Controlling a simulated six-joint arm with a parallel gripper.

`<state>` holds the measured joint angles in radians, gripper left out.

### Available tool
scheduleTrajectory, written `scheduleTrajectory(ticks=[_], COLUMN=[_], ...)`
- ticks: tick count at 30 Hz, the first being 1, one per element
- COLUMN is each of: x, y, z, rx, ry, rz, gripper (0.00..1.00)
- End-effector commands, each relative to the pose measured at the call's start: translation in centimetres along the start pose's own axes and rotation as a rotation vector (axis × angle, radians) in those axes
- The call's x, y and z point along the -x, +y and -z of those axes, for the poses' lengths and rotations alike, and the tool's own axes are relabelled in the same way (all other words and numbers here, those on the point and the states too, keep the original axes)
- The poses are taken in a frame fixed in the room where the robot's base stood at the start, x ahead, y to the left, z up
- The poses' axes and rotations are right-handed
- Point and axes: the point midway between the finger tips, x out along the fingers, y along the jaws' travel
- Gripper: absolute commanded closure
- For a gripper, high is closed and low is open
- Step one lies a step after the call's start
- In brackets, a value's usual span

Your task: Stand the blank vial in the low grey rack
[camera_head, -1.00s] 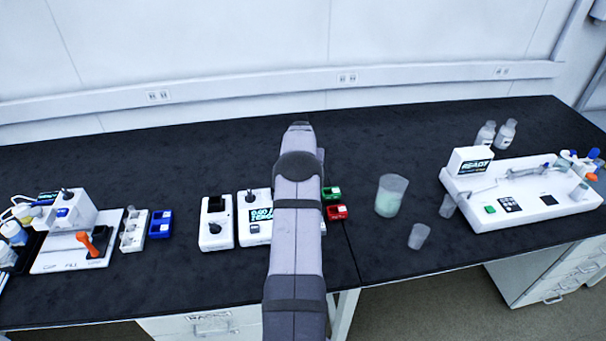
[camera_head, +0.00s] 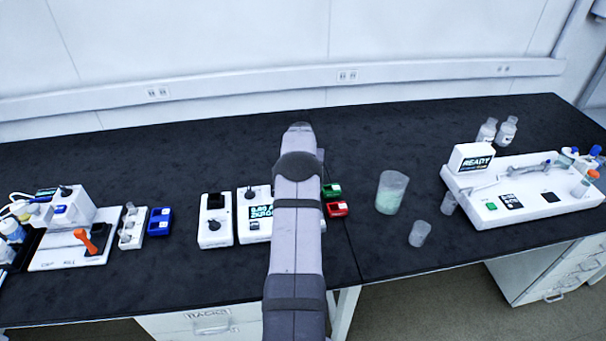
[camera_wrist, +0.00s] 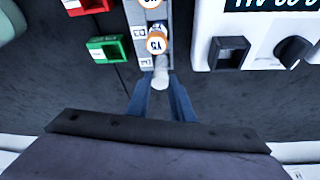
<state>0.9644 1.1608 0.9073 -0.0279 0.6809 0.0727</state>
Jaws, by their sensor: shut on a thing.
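In the wrist view, my gripper (camera_wrist: 161,100) has its two blue-grey fingers closed on a pale, plain-topped vial (camera_wrist: 161,78), which I take to be the blank vial. The vial is at the near end of a narrow grey rack (camera_wrist: 135,12). I cannot tell whether its base is inside a rack slot or above it. A vial with an orange-and-white lettered cap (camera_wrist: 157,42) stands in the rack just beyond it, and another such cap is at the top edge. In the head view, my arm hides the gripper, the vial and most of the rack.
A green block (camera_wrist: 108,49) and a red block (camera_wrist: 88,5) lie left of the rack. A white instrument with a display and dark knob (camera_wrist: 250,38) stands close on the right.

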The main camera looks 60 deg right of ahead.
Motion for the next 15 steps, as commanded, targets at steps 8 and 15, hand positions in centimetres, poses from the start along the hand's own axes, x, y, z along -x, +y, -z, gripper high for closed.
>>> scheduleTrajectory(ticks=[8,15], x=[-0.53,-0.91], y=[0.00,0.00], z=[-0.21,-0.36], rx=[0.000,0.000], ry=[0.000,0.001], rz=[0.000,0.000], gripper=[1.00,1.00])
